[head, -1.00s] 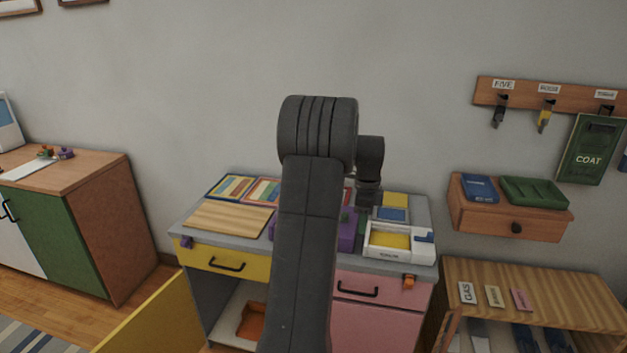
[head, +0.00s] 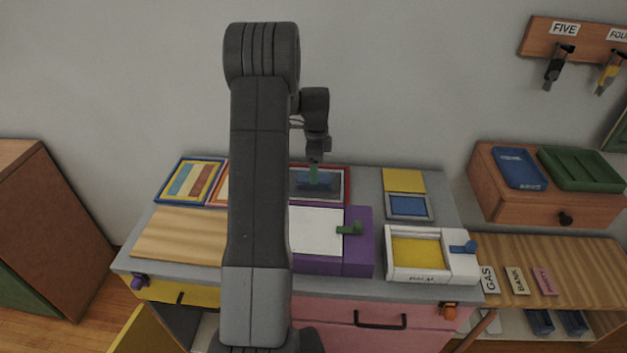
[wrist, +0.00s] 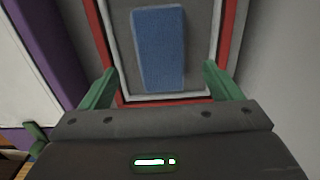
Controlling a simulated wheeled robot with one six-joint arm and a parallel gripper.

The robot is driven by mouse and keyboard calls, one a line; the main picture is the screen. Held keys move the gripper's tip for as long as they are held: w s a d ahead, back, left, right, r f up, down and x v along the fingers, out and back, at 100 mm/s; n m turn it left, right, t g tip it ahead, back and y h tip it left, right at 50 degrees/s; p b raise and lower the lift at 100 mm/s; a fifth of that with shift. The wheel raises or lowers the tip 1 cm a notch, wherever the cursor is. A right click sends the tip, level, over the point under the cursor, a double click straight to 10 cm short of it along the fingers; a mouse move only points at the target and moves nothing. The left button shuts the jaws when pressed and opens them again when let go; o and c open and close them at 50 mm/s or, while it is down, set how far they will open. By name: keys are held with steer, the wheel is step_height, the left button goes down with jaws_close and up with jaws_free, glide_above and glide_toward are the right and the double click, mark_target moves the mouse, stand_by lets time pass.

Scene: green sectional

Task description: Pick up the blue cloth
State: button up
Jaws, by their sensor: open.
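A blue cloth (head: 315,184), a flat rectangle, lies on a grey tray with a red rim (head: 347,170) at the back of the desk. In the wrist view the blue cloth (wrist: 158,48) lies lengthwise on the grey, red-rimmed tray (wrist: 228,38). My gripper (head: 314,172) is above it, pointing down. In the wrist view the green fingers of my gripper (wrist: 160,70) are apart, one on each side of the near part of the cloth. They do not visibly touch it. My arm hides the tray's left part in the head view.
A purple box (head: 358,256) with a white top and green handle stands in front of the tray. A white box with yellow inside (head: 392,273) is at right. A blue square in a grey frame (head: 408,206) and a wooden board (head: 180,236) lie nearby. The wall is behind.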

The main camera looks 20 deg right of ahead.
step_height(320, 180, down, 4)
steer(key=shift+w+f, duration=0.1)
steer(key=shift+f, duration=0.15)
steer(key=c, duration=1.1)
